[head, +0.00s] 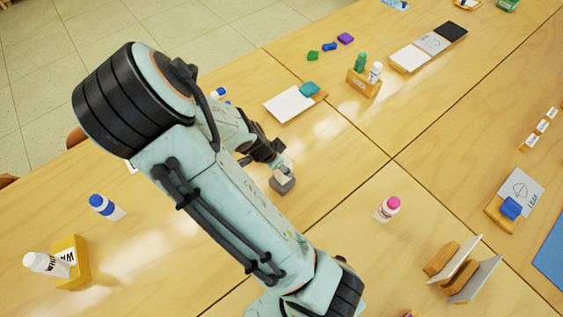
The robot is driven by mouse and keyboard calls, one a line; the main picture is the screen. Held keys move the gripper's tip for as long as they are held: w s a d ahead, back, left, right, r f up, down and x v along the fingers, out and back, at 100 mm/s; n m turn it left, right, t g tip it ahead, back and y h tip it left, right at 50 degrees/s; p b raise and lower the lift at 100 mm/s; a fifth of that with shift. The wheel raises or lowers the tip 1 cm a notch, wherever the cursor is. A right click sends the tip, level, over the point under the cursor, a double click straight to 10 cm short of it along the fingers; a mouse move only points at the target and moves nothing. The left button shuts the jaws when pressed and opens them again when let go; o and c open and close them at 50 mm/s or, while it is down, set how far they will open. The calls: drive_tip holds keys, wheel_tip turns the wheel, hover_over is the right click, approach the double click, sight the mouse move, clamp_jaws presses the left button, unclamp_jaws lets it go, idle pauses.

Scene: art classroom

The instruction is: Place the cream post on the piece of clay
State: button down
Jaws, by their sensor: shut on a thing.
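My gripper (277,163) points down over the middle of the table, beyond my arm's large links. It is shut on a small pale piece, which looks like the cream post (286,168); the fingers partly hide it. Directly below is a small grey block (282,184), which looks like the piece of clay. The post's lower end appears at or just over the block's top; I cannot tell whether they touch.
The table around the grey block is clear.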

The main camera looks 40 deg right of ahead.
drive_tip(key=c, duration=0.7)
unclamp_jaws()
drive_tip(key=shift+f, duration=0.15)
drive_tip(key=shift+c, duration=0.2)
drive_tip(key=v, duration=1.2)
drive_tip(key=s+a+r+n+y, duration=0.5)
drive_tip(key=s+a+n, duration=0.6)
drive_tip(key=n, duration=0.8)
drive_tip(key=shift+s+r, duration=0.7)
drive_tip(key=shift+s, duration=0.35)
